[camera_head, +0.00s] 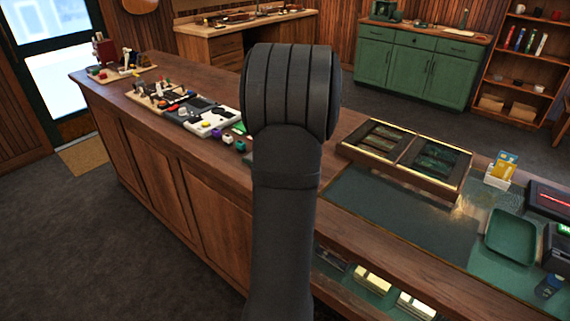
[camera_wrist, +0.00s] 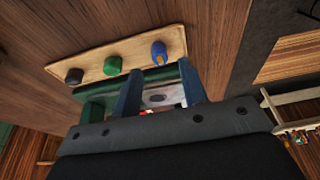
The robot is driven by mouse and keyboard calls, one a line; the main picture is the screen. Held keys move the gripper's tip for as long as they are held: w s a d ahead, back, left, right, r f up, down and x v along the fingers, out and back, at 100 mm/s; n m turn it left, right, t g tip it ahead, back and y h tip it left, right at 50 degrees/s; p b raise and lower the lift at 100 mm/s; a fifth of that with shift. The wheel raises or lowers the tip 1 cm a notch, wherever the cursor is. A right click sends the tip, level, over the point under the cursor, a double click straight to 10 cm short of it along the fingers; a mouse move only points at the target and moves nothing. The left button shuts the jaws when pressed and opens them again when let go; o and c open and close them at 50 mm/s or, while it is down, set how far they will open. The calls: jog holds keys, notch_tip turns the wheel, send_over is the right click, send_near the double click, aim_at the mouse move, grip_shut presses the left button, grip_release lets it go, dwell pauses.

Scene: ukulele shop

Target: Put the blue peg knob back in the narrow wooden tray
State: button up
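The narrow wooden tray (camera_wrist: 95,64) lies on the brown counter at the top of the wrist view. On it, from left to right, are a dark knob (camera_wrist: 74,76), a green knob (camera_wrist: 113,65) and the blue peg knob (camera_wrist: 159,52), which is near the tray's right end and shows a small tan patch. My gripper (camera_wrist: 160,68) points towards the tray with its two fingers apart, just below the blue knob in the picture. I see nothing gripped between the fingers. Whether they touch the knob cannot be told. In the head view my arm hides the gripper.
The long counter (camera_head: 150,112) carries small coloured parts and a white board (camera_head: 208,122) left of my arm. Right of it are a framed display case (camera_head: 385,157), a card holder (camera_head: 500,176) and a green tray (camera_head: 511,236). A green cabinet (camera_head: 415,68) stands behind.

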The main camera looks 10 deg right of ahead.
jog(key=v, duration=0.9)
jog(key=shift+f, duration=0.1)
jog(key=x, duration=1.2)
jog(key=shift+f, duration=0.25)
notch_tip(320, 180, up, 3)
jog(key=shift+f, duration=0.1)
jog(key=shift+r, duration=0.65)
jog(key=shift+f, duration=0.1)
